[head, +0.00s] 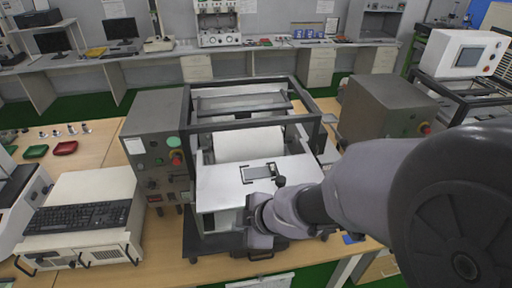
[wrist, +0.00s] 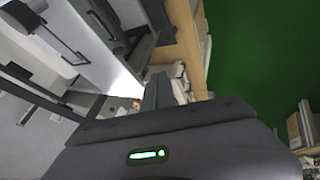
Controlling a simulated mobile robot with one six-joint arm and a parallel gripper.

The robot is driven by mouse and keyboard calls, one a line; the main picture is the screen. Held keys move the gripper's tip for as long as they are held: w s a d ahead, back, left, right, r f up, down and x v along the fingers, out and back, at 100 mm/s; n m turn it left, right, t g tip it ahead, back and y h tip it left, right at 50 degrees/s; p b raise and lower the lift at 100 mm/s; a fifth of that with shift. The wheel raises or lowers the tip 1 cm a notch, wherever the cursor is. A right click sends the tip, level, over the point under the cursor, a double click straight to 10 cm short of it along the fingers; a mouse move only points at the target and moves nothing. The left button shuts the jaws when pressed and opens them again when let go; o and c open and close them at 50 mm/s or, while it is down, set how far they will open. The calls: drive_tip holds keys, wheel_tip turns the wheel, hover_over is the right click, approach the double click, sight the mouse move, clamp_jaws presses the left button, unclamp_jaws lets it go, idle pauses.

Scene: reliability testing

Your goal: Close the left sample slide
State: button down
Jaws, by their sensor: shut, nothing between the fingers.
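The test machine in the middle has a pale slide plate (head: 222,191) sticking out at its front, toward me. I cannot tell for sure which part is the left slide. My gripper (head: 260,246) is low in front of the plate's front edge, and the arm partly hides that edge. In the wrist view the gripper fingers (wrist: 158,92) are shut and empty, right of the plate.
A control box (head: 157,150) with a red stop button stands left of the machine, and another grey box (head: 384,108) stands right. A computer with a keyboard (head: 78,217) lies at the left on the wooden table (head: 97,155). Green floor (wrist: 265,55) shows beyond the table edge.

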drive_tip(key=w, duration=0.1)
drive_tip(key=w+a+f, duration=0.1)
drive_tip(key=w, duration=0.1)
drive_tip(key=w+a+f, duration=0.1)
drive_tip(key=w, duration=0.1)
drive_tip(key=shift+a+f, duration=0.15)
